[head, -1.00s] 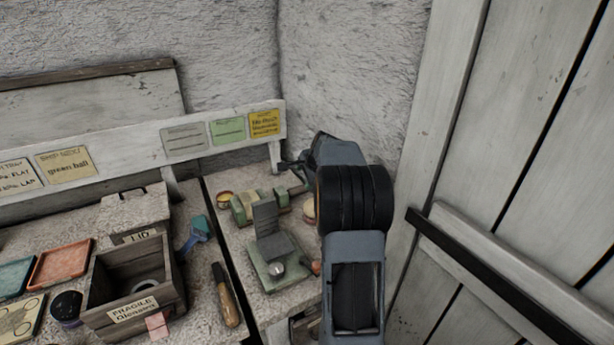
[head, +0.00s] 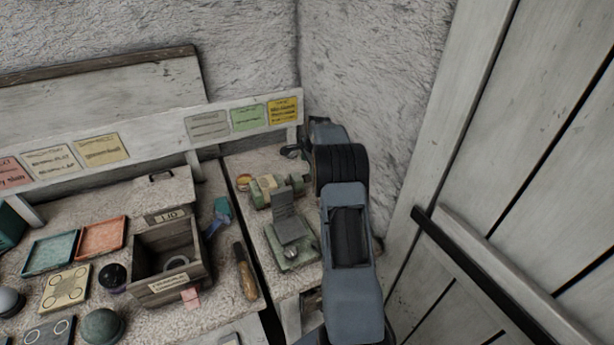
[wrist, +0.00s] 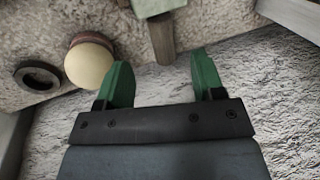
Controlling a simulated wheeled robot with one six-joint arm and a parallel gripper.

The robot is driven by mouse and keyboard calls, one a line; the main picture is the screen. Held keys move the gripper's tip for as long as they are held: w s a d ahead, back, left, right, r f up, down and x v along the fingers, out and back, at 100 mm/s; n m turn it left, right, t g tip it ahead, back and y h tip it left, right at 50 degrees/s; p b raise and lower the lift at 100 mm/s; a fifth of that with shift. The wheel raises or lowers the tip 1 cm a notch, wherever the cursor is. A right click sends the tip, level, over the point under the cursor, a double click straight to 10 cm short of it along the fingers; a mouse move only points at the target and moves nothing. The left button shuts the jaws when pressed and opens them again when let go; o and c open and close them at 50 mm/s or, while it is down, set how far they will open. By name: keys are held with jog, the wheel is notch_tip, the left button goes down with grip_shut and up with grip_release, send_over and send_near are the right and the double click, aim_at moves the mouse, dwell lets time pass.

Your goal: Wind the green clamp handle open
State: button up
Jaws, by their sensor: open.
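A green clamp (head: 281,191) with a pale block in it sits at the back of the right-hand bench in the head view. My arm stands just right of it and hides its right end. In the wrist view my gripper (wrist: 160,72) has two green fingers, apart, with nothing between them. A short brownish bar (wrist: 162,40) sticks out from a pale green block at the top edge, pointing toward the gap between the fingertips. It looks like the clamp's handle. I cannot tell how deep it lies relative to the fingertips. The head view does not show the fingertips clearly.
A green-based stand with a grey plate (head: 290,232) is in front of the clamp. A rough wall (head: 375,90) closes the back; a plank door (head: 520,150) is at right.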

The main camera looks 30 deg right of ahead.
aim_at(308, 178)
jog(key=p+x, duration=0.1)
jog(key=x, duration=0.8)
jog(key=c, duration=0.9)
jog(key=shift+f+t+b, duration=0.4)
jog(key=shift+b, duration=0.75)
jog(key=t+b, duration=0.1)
jog(key=b, duration=0.2)
jog(key=shift+s+f, duration=0.1)
jog(key=t+b, duration=0.2)
jog(key=b, duration=0.4)
jog(key=shift+h, duration=0.3)
jog(key=shift+r+t+b, duration=0.3)
jog(key=shift+t+b, duration=0.1)
jog(key=shift+b, duration=0.7)
